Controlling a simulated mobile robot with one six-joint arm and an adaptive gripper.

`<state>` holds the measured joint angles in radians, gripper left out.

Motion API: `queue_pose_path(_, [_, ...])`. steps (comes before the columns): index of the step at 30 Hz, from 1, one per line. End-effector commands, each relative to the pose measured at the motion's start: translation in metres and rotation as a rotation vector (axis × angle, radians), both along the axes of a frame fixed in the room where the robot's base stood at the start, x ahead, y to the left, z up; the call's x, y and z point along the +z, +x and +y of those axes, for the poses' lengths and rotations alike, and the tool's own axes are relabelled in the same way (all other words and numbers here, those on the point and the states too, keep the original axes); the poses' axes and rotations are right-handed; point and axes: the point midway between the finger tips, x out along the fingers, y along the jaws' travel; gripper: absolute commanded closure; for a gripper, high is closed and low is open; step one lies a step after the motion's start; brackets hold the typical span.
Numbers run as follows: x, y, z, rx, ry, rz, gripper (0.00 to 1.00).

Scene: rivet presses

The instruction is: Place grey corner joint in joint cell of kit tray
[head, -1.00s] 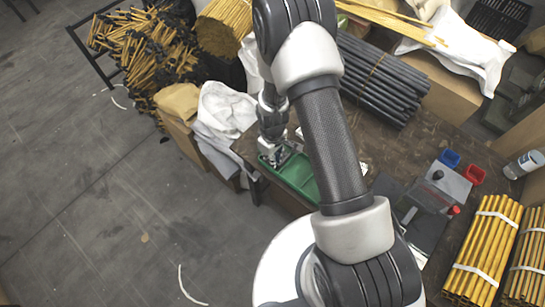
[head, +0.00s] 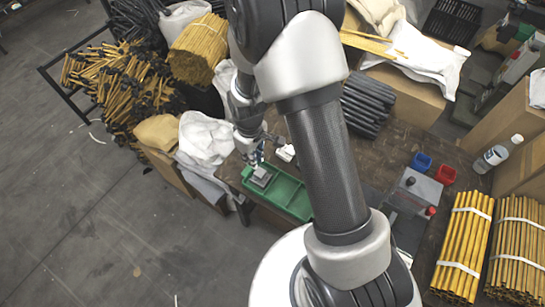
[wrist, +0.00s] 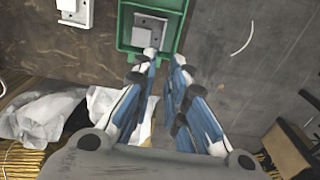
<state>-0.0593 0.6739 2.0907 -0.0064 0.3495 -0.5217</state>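The green kit tray (head: 290,201) lies at the table's near left edge. A grey corner joint (head: 262,177) sits in the tray's left end cell. The wrist view also shows the joint (wrist: 149,30) inside the green walls (wrist: 124,32), apparently flat, with a raised block on its plate. My gripper (head: 256,163) is just above and behind that end of the tray. In the wrist view my gripper (wrist: 165,56) is open, with an empty gap between its fingertips. The fingertips show just beside the joint's near edge; whether they touch it cannot be told.
A second pale part (wrist: 75,11) lies on the table beside the tray; it is also behind the tray in the head view (head: 286,153). White bags (head: 205,138) are left of the table.

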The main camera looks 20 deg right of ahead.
Motion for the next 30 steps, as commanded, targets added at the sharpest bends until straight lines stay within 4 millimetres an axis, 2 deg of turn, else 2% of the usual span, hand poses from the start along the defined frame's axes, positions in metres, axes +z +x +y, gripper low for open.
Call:
queue_pose_path(1, [0.026,0.003,-0.001,-0.023,0.002,-0.028,0.87])
queue_pose_path(4, [0.080,-0.003,-0.004,-0.088,0.008,-0.072,0.87])
queue_pose_path(7, [0.133,-0.017,-0.008,-0.158,0.018,-0.116,0.87])
queue_pose_path(12, [0.208,-0.056,-0.014,-0.275,0.038,-0.189,0.87])
queue_pose_path(15, [0.242,-0.085,-0.017,-0.344,0.053,-0.231,0.87])
queue_pose_path(18, [0.270,-0.117,-0.020,-0.411,0.072,-0.274,0.87])
queue_pose_path(21, [0.288,-0.148,-0.022,-0.473,0.090,-0.312,0.87])
queue_pose_path(25, [0.299,-0.179,-0.024,-0.534,0.110,-0.347,0.87])
queue_pose_path(30, [0.304,-0.198,-0.025,-0.575,0.124,-0.369,0.87])
